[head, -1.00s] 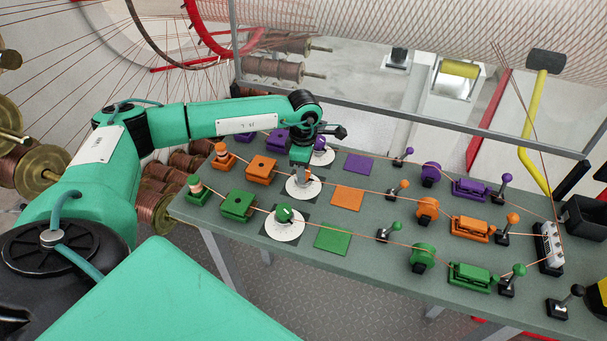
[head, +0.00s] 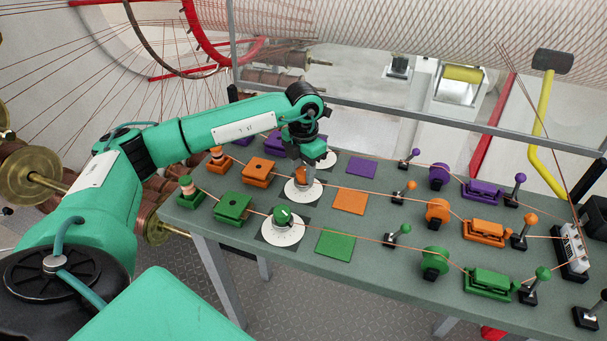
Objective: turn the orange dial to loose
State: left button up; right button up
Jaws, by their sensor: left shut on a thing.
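The orange dial (head: 301,176) stands on a white round plate (head: 303,193) in the middle row of the table. My left gripper (head: 305,167) comes down on it from above and is shut on it. The fingers and wrist hide part of the dial, so its pointer and any marks by it cannot be read. My right gripper is not in view.
A green dial (head: 282,213) on its own white plate stands just in front, and another white plate (head: 326,160) lies behind. Orange, purple and green blocks, levers and thin wires run along the table (head: 385,275). An orange square (head: 350,201) lies flat to the right.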

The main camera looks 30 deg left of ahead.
pick_arm(q)
jog(key=n+b, duration=0.1)
jog(key=n, duration=0.3)
jog(key=shift+f+b, duration=0.1)
jog(key=shift+b, duration=0.25)
jog(key=n, duration=0.3)
jog(key=shift+b, duration=0.35)
jog(key=shift+n, duration=0.4)
jog(key=o, duration=1)
